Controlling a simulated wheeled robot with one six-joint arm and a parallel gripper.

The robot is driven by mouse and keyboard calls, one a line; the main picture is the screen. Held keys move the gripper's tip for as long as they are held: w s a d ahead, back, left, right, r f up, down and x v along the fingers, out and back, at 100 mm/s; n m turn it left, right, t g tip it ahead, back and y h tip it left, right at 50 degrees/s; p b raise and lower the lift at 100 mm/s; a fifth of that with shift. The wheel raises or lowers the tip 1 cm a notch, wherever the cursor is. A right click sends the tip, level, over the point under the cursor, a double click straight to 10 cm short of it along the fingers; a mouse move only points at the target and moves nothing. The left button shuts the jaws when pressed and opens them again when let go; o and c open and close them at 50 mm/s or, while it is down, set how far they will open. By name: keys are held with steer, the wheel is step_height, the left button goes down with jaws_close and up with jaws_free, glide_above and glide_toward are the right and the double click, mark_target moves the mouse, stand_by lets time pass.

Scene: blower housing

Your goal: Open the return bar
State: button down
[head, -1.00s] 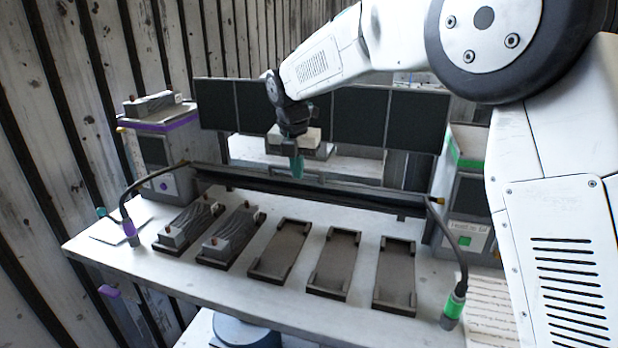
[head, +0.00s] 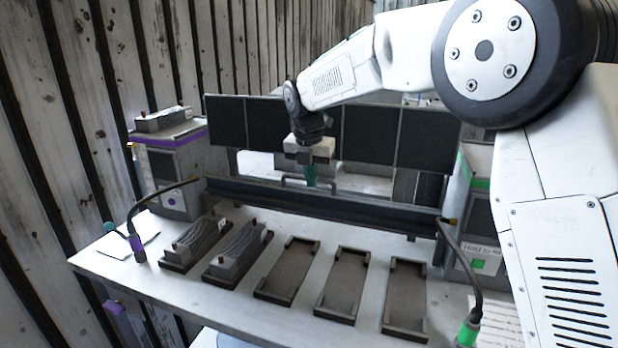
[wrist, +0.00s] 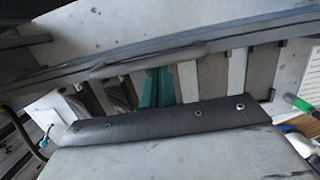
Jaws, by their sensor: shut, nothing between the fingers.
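The return bar (head: 350,207) is a long dark bar across the back of the white table, with a slim raised handle (head: 291,181) near its middle. In the wrist view the handle (wrist: 120,66) shows as a grey strip along the bar. My gripper (head: 311,182) has teal fingers, shut and empty, pointing down at the handle. The fingers (wrist: 156,88) overlap the handle's line in the wrist view. I cannot tell whether they touch it. Part of the handle is hidden by the fingers.
Several dark trays lie in front of the bar; two on the left hold grey blocks (head: 240,253), and the empty ones include a middle tray (head: 341,283). Dark panels (head: 370,133) stand behind. A purple-banded box (head: 165,170) and a green-marked box (head: 477,215) flank the bar, with cables.

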step_height(320, 180, up, 10)
steer(key=f+m, duration=0.1)
steer(key=m, duration=0.2)
glide_above(312, 193)
steer(key=s+d+f+m, duration=0.2)
steer(key=s+d+m, duration=0.6)
steer(key=s, duration=0.7)
steer(key=s+d+f+m, duration=0.3)
steer(key=s+d+m, duration=0.5)
steer(key=s+m, duration=0.3)
steer(key=s+d+f+m, duration=0.3)
steer(key=s+d+m, duration=0.5)
steer(key=s, duration=1.1)
steer(key=shift+m+y, duration=0.3)
steer(key=shift+m, duration=0.7)
